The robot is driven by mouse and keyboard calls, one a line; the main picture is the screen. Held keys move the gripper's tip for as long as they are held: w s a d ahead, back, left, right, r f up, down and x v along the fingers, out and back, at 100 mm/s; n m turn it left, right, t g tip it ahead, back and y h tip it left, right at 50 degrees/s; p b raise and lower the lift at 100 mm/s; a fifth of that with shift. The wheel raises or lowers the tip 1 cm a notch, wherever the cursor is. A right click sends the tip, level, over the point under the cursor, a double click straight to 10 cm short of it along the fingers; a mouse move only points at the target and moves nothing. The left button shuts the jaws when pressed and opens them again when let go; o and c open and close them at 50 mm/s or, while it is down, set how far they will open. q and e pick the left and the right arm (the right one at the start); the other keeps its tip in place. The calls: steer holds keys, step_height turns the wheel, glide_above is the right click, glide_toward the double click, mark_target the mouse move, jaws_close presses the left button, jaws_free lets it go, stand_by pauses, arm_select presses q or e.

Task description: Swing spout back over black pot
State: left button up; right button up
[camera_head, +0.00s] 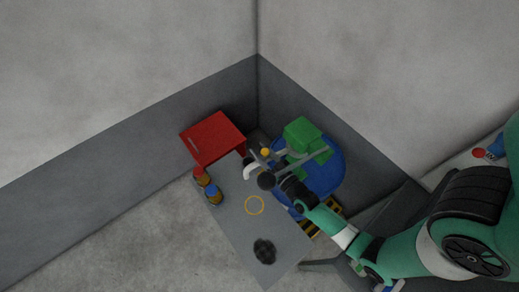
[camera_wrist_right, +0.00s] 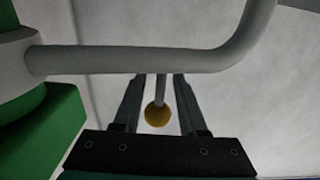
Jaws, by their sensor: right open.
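A grey bent spout pipe crosses the top of the right wrist view (camera_wrist_right: 130,59); its pale curved end shows in the head view (camera_head: 250,171). It joins a green body (camera_head: 302,132) above a blue drum. A yellow ball knob (camera_wrist_right: 157,115) on a thin rod shows between the fingers of my right gripper (camera_wrist_right: 160,80), which is open; whether they touch it I cannot tell. The knob also shows in the head view (camera_head: 265,152). A dark round thing (camera_head: 266,181), perhaps the black pot, is beside the spout end. My left gripper is not in view.
The blue drum (camera_head: 325,175) is near the wall corner.

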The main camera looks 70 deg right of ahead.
steer(key=shift+w+d, duration=0.25)
steer(key=shift+w, duration=0.2)
jaws_close()
stand_by(1.1)
